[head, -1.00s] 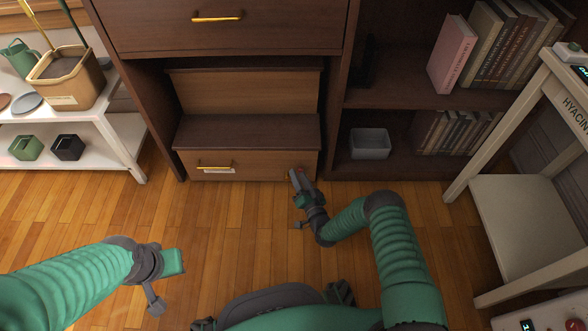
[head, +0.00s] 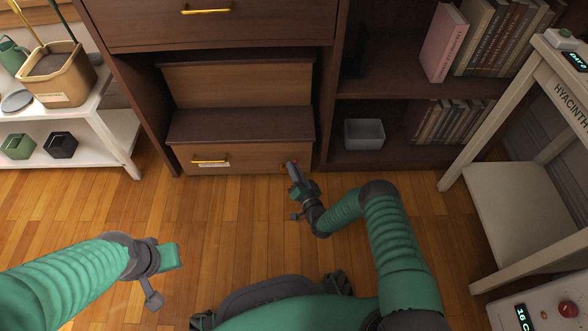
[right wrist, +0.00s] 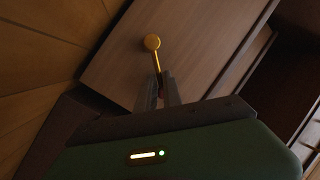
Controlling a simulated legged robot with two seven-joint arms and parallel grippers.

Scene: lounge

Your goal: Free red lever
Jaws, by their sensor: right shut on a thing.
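The low drawer front (head: 245,157) sits at the foot of the dark wooden cabinet. A thin gold rod with a round gold knob (right wrist: 152,43) stands just beyond the fingertips, against the wooden panel. My left gripper (head: 168,257) hangs over bare floor, far from the drawer; its jaws are unclear.
The drawer has a gold handle (head: 210,161) at its left. A grey bin (head: 364,134) stands on the bookshelf's low shelf. A white shelf unit (head: 118,128) is at left, a pale stand (head: 510,190) at right. The floor (head: 230,225) between is clear.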

